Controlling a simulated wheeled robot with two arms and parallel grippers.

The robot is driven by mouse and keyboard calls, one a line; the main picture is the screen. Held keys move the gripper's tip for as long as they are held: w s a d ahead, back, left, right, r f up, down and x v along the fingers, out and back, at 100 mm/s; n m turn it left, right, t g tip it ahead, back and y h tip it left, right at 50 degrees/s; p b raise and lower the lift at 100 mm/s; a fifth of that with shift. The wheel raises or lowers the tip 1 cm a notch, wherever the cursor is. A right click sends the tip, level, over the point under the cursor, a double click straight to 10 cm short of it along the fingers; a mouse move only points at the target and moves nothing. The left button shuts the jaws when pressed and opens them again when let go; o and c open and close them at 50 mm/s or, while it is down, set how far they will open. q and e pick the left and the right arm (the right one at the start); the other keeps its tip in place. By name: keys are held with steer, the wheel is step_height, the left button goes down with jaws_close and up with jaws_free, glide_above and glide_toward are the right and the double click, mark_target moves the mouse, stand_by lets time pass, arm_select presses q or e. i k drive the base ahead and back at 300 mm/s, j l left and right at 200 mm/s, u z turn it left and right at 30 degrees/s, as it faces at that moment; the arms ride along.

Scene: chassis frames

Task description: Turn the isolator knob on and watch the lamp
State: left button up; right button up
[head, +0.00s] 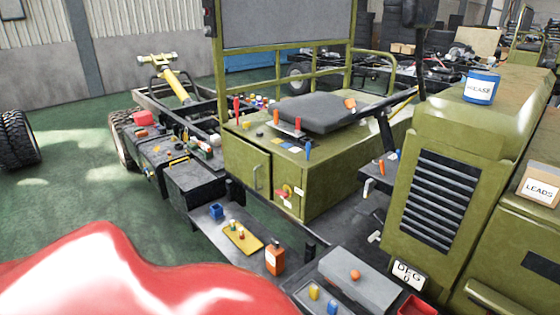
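A small red and yellow fitting (284,192), which looks like the isolator knob, sits low on the front face of the green seat box (312,187). Pale labels lie around it. It is too small to tell which way it is turned. I cannot make out for sure which thing is the lamp; a small red spot (208,4) shows at the top of the green post, but I cannot tell if it is lit. Neither of my grippers is in view, and nothing touches the fitting.
A glossy red curved surface (110,275) fills the lower left. A dark step holds an orange bottle (275,258), a yellow tray (243,238) and a blue cup (216,211). A grey box (358,278) stands at the front. The green hood (445,190) rises at right. Green floor is open at left.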

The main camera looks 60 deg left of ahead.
mark_target(284, 194)
steer(key=u, duration=1.9)
steer(key=i+j+u, duration=0.55)
steer(key=u, duration=0.3)
steer(key=i, duration=0.1)
